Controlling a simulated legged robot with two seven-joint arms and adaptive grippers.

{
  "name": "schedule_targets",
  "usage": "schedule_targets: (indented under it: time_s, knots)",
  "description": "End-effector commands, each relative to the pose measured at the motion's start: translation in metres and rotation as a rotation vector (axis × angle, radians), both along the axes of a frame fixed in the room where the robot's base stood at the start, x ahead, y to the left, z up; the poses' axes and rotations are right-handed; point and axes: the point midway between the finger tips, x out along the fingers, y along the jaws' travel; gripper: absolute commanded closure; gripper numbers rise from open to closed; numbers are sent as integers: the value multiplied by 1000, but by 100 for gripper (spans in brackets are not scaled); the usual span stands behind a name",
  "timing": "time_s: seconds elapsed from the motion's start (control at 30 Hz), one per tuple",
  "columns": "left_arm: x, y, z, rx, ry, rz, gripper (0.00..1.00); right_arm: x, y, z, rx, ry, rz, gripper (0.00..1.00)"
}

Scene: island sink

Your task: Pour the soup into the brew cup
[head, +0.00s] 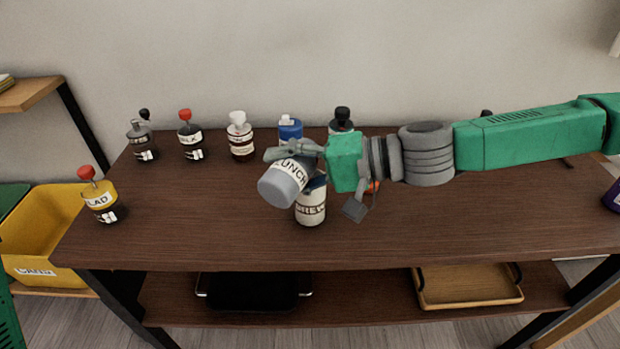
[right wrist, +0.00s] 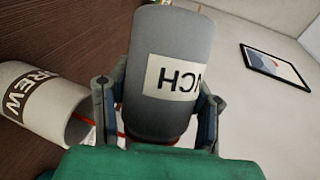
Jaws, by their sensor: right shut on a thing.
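My right gripper (head: 288,151) is shut on a grey container labelled LUNCH (head: 283,184), which presumably holds the soup. The container is tilted, with its plain grey end toward the head camera and lower left. The white brew cup (head: 311,208) stands upright on the table just below and right of it, its top partly hidden by the container and gripper. In the right wrist view the container (right wrist: 165,60) sits between both fingers, its label upside down. The brew cup (right wrist: 48,105) is to the left, with its rim near the left finger. My left gripper is not in view.
Bottles stand along the back, including a red-topped one (head: 190,137), a white-topped one (head: 240,138) and a blue one (head: 290,130). A yellow bottle (head: 101,202) stands at the left edge. The front of the table (head: 210,220) is clear. A tray (head: 468,288) lies below.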

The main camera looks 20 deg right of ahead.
Motion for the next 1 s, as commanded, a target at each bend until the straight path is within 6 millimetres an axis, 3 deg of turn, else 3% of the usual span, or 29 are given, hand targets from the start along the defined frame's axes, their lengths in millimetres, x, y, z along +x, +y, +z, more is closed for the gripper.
schedule_targets:
  time_s: [1.0]
  knots:
    - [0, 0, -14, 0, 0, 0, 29, 1, -1, -3, 50, 45, 0, 89]
